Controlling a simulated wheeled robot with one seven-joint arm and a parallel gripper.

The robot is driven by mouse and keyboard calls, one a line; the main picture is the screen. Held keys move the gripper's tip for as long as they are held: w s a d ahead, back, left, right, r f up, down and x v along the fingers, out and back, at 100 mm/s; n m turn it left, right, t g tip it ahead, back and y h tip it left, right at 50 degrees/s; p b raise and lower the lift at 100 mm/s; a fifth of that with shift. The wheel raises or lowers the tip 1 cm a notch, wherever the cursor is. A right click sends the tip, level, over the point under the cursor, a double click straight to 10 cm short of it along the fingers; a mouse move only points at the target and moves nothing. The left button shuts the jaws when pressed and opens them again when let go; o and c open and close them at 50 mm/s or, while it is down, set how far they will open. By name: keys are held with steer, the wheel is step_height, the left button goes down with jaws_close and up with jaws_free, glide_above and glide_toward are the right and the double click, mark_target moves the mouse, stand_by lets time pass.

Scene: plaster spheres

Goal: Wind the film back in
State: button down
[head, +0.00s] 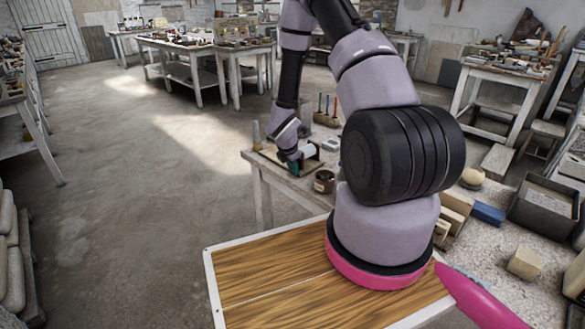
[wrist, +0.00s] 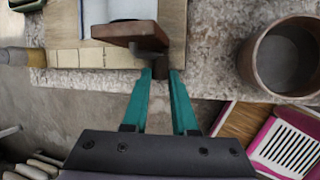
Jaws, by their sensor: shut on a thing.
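My gripper (wrist: 160,72) has teal fingers, closed around the dark knob (wrist: 151,62) of a brown crank arm (wrist: 128,32) in the wrist view. The crank arm lies across the front of a pale roll (wrist: 130,8), probably the film, cut off by the top edge of the picture. The roll is set over a light wooden board (wrist: 172,45) with a marked pale strip (wrist: 100,58) along its near edge. In the head view my gripper (head: 291,164) is at the near table's left end, beside the pale roll (head: 309,151). How much film is out cannot be told.
A brown pot (wrist: 240,60) stands right of the board; it also shows in the head view (head: 324,181). A pale upright object (head: 256,135) stands at the table's left corner. Blocks and a grey bin (head: 545,205) lie right.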

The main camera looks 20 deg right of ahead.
steer(key=c, duration=0.7)
jaws_free()
steer(key=v, duration=1)
steer(key=shift+s+r, duration=0.2)
steer(key=shift+r, duration=0.15)
steer(key=shift+a, duration=0.1)
